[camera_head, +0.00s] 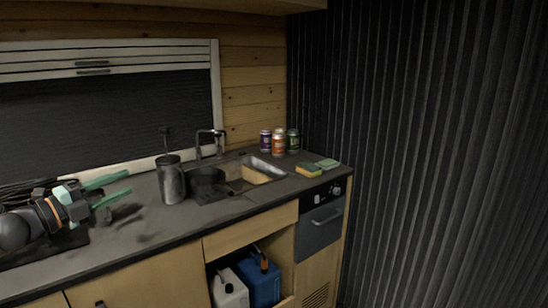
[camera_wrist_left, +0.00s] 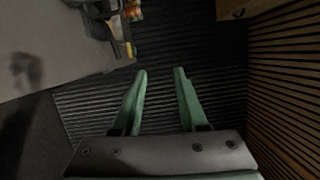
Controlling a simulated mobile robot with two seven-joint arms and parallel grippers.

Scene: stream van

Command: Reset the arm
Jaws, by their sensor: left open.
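My left gripper (camera_head: 118,187) comes in from the left in the head view, above the dark countertop (camera_head: 140,228). Its two green fingers are apart and point right, with nothing between them. In the left wrist view the open fingers (camera_wrist_left: 160,72) also show empty, with a dark ribbed surface behind them. My right gripper is not in view.
A dark metal canister (camera_head: 171,180) stands on the counter right of the gripper, before the sink (camera_head: 262,168) and faucet (camera_head: 212,132). Several cans (camera_head: 278,144) and sponges (camera_head: 309,170) are farther right. Jugs (camera_head: 259,281) sit in the open cabinet below.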

